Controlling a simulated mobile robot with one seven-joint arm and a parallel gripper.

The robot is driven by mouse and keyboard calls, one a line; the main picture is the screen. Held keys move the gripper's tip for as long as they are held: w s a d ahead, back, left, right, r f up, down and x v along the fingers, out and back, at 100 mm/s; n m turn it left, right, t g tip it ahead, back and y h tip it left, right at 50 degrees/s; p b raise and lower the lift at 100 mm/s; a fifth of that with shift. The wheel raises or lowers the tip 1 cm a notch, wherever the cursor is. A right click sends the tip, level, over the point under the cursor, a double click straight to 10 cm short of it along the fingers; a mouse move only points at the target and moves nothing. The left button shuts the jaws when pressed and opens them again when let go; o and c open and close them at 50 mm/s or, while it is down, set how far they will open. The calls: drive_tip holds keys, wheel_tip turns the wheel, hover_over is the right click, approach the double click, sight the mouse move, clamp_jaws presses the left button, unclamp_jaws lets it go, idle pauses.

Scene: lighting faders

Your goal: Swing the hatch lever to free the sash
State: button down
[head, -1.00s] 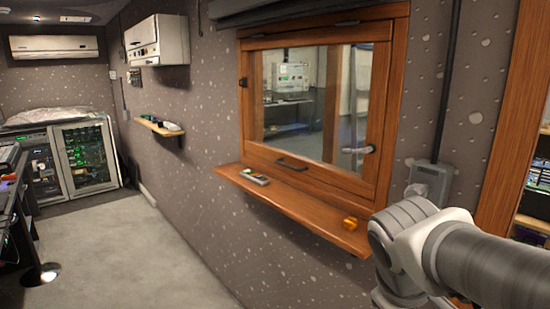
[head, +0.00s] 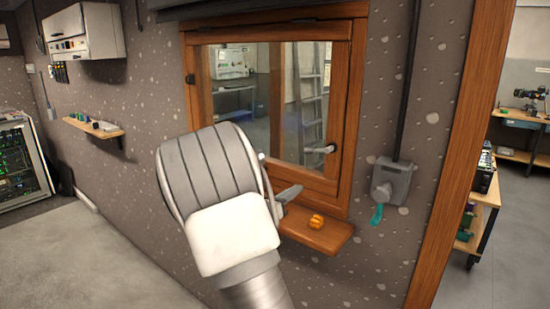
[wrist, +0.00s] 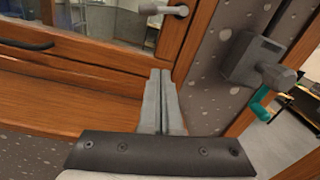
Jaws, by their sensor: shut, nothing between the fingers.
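The hatch sash (head: 265,105) sits in a wooden frame on the wall and looks closed in the head view. The hatch lever (head: 322,149), a grey handle, is on the right side of the sash and lies roughly level. In the head view my arm hides the lower left of the window and most of my gripper.
A grey wall box (head: 392,183) with a teal handle (head: 377,214) is to the right. A black pull handle (wrist: 25,45) is on the sash's bottom rail.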

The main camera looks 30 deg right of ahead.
sight(307, 153)
drive_tip(key=w+d+r+n+t+p, duration=0.1)
drive_tip(key=w+d+r+p, duration=0.2)
drive_tip(key=w+d, duration=0.4)
drive_tip(key=shift+d+r, duration=0.6)
drive_tip(key=shift+d, duration=0.3)
drive_tip(key=shift+w+a+r+m+b, duration=0.2)
drive_tip(key=shift+r+m+b, duration=0.25)
drive_tip(key=shift+m+b, duration=0.5)
drive_tip(key=shift+w+a+r+m+b, duration=0.1)
drive_tip(key=shift+w+r+m+b, duration=0.3)
drive_tip(key=shift+b, duration=0.85)
drive_tip(key=shift+s+m, duration=0.15)
drive_tip(key=shift+m, duration=0.1)
